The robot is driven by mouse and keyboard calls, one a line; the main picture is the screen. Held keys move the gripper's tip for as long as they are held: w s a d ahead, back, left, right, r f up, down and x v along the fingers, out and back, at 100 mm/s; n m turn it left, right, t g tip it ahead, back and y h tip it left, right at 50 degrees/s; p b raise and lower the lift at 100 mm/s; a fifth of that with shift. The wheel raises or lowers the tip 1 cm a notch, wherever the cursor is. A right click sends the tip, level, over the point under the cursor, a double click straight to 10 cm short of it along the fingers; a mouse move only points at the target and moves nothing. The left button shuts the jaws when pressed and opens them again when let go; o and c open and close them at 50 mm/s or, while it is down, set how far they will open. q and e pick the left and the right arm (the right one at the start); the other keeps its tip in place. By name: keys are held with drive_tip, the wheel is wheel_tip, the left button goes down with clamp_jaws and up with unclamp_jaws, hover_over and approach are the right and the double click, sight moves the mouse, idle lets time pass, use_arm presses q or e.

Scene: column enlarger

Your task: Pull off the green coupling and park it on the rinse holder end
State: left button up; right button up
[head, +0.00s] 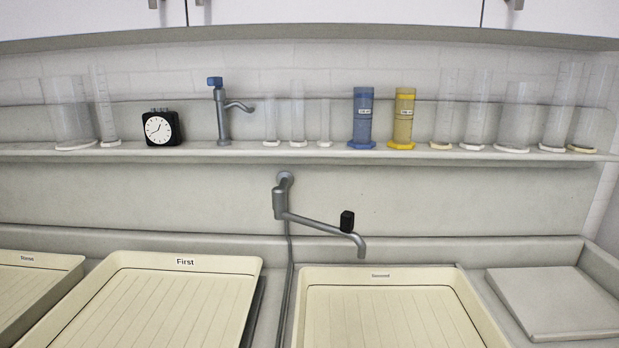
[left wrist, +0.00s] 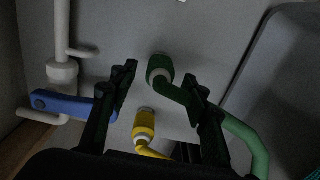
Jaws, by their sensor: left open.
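In the left wrist view, the green coupling (left wrist: 160,67) sits on a grey surface, with a pale ring below its head and a green hose (left wrist: 245,140) that curves away to the lower right. My left gripper (left wrist: 163,82) is open. Its two dark fingers stand either side of the coupling's head, and the right finger hides part of the hose. I cannot tell whether they touch it. A yellow coupling (left wrist: 144,124) sits below the green one. I cannot make out a rinse holder end. Neither gripper shows in the head view.
In the left wrist view, a white pipe (left wrist: 62,45) and a blue lever (left wrist: 62,104) stand at the left. The head view shows trays (head: 185,262) in front, a swing faucet (head: 320,225) on the wall, and a shelf (head: 230,153) with cylinders and a clock.

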use_arm(q)
drive_tip(key=shift+s, duration=0.3)
drive_tip(key=shift+s, duration=0.35)
drive_tip(key=shift+s, duration=0.15)
drive_tip(key=shift+s, duration=0.15)
